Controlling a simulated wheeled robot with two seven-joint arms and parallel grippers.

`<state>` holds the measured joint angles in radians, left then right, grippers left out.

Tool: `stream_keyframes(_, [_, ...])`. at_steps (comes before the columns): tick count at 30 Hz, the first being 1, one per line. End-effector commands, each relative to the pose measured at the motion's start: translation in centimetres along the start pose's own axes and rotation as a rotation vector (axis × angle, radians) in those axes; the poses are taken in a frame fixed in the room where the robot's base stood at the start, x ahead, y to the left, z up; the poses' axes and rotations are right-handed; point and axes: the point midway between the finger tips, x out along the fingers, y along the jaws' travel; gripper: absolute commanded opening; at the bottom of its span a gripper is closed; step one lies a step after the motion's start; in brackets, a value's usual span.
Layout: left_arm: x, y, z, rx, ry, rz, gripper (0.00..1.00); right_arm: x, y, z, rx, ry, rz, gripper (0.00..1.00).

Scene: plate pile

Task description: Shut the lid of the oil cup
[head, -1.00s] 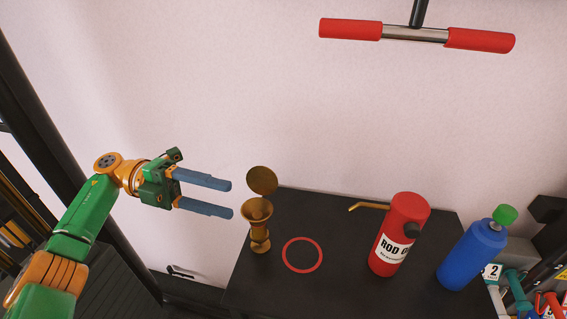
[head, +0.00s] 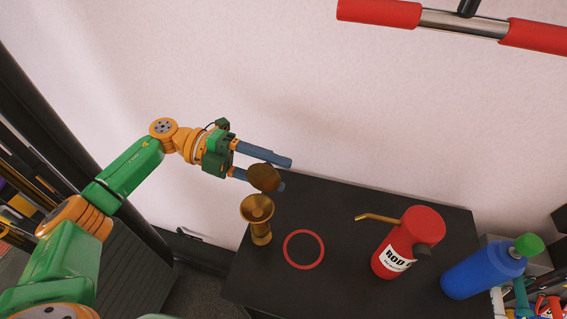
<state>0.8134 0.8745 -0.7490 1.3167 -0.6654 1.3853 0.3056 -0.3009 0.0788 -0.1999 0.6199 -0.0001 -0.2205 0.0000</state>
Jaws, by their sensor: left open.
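The brass oil cup (head: 258,220) stands upright near the back left of the black table. Its round lid (head: 264,177) is raised above the cup's open mouth, on the side toward the wall. My left gripper (head: 286,174) is open, with its blue fingers pointing right. The fingers are at the lid, and the lid hides part of the lower finger. I cannot tell whether they touch. My right gripper is not in view.
A red ring (head: 304,250) lies right of the cup on the black table (head: 345,205). A red oil can (head: 408,243) with a brass spout and a blue bottle (head: 480,270) stand farther right. A red-handled bar (head: 460,22) is above, before the pale wall.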

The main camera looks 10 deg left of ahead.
Motion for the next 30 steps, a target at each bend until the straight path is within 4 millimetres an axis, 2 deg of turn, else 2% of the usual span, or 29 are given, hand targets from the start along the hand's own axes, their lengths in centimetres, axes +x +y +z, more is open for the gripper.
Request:
stream_keyframes(1, [0.6, -0.3, -0.1, -0.002, 0.003, -0.001, 0.57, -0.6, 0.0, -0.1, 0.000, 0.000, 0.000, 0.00])
stream_keyframes(6, [2.0, -0.1, 0.0, -0.001, 0.000, 0.000, 0.57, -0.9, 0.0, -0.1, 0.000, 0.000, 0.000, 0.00])
stream_keyframes(14, [2.2, 0.1, 0.0, -0.001, -0.001, 0.000, 0.57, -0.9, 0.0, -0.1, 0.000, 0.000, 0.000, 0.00])
stream_keyframes(17, [2.1, 0.1, 0.1, -0.001, -0.001, 0.000, 0.36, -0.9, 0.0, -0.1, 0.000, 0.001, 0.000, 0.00])
stream_keyframes(21, [2.1, 0.1, 0.1, -0.001, -0.001, 0.000, 0.00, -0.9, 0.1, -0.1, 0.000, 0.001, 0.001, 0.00])
stream_keyframes(30, [2.1, 0.1, 0.0, 0.014, -0.003, 0.000, 0.00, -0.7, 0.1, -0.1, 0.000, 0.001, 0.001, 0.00])
